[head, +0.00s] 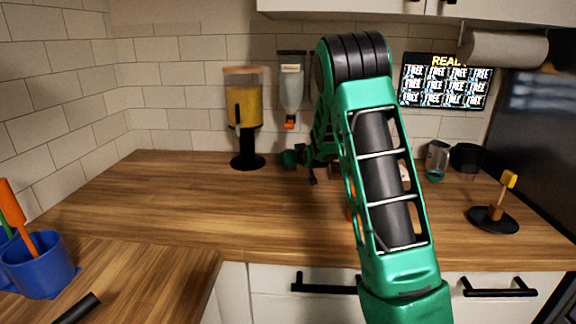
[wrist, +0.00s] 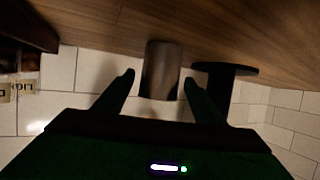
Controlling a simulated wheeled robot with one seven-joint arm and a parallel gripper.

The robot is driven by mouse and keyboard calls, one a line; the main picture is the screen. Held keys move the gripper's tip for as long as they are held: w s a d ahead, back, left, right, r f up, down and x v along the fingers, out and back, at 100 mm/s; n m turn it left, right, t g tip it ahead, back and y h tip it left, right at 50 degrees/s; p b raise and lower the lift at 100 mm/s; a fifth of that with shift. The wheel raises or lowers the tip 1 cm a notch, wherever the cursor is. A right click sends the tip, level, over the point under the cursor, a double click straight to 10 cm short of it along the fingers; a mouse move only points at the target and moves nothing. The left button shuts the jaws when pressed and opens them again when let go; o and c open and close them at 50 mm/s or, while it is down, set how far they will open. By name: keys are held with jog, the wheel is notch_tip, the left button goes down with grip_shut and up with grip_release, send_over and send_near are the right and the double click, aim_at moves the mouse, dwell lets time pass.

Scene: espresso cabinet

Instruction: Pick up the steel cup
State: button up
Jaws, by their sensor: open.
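The steel cup (wrist: 161,70) is a plain grey-brown metal cylinder in the middle of the wrist view, which shows the scene upside down. It stands on the wooden counter near the tiled wall. My gripper (wrist: 158,79) is open, with one dark fingertip on each side of the cup and a narrow gap to each. I cannot tell how deep the cup sits between the fingers. In the head view my green arm reaches to the back of the counter, and I cannot make out this cup there.
A yellow-filled dispenser (head: 243,110) stands left of my gripper; its black base (wrist: 225,69) is close beside the cup. A wooden box (wrist: 25,27) is on the other side. A metal jug (head: 437,160) stands farther right.

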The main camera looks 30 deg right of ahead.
jog(key=shift+w+d+f, duration=0.1)
jog(key=shift+w+f, duration=0.1)
jog(key=shift+w, duration=0.25)
jog(key=c, duration=1.3)
jog(key=shift+r, duration=0.15)
